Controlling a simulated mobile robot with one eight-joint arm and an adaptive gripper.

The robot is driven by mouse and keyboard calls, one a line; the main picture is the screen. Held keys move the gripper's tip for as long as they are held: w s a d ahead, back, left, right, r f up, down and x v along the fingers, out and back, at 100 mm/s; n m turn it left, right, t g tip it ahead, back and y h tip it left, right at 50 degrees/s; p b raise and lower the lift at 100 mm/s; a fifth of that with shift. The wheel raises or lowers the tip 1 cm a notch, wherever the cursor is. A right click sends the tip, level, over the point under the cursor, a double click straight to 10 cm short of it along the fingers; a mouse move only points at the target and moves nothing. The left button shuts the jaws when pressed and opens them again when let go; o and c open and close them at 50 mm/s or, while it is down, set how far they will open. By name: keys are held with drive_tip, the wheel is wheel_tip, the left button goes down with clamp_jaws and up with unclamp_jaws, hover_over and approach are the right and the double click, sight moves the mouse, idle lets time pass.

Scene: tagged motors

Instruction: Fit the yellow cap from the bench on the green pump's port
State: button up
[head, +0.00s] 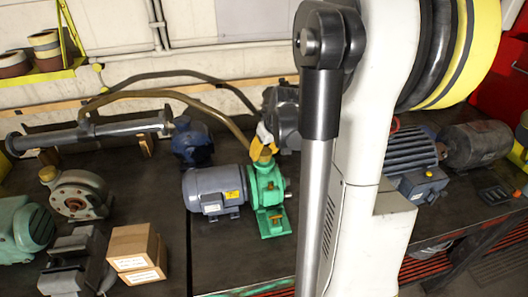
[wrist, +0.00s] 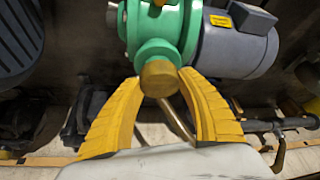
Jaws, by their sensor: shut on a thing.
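The green pump (head: 268,190) stands on the dark bench, joined to a grey motor (head: 214,188). In the wrist view the pump (wrist: 158,25) is at the top, its round port (wrist: 157,50) pointing toward my gripper. The yellow cap (wrist: 159,78) is between the tips of my gripper's yellow ribbed fingers (wrist: 158,88), which are shut on it. The cap is in line with the port and looks to touch it; how far it sits on it, I cannot tell. In the head view my gripper (head: 263,148) is above the pump's top, and the cap is hard to make out.
A second pump (head: 77,193) with a yellow top stands at left near cardboard boxes (head: 137,253) and a vise-like grey block (head: 75,267). A blue motor (head: 192,142) is behind the grey one. A brown hose (head: 180,94) arches behind. Blue-grey motor (head: 412,160) stands right.

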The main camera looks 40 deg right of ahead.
drive_tip(key=shift+f+b, duration=0.6)
drive_tip(key=shift+f, duration=0.2)
drive_tip(key=o, duration=0.8)
drive_tip(key=shift+r+p, duration=2.25)
drive_tip(key=shift+r, duration=0.85)
drive_tip(key=v, duration=1.2)
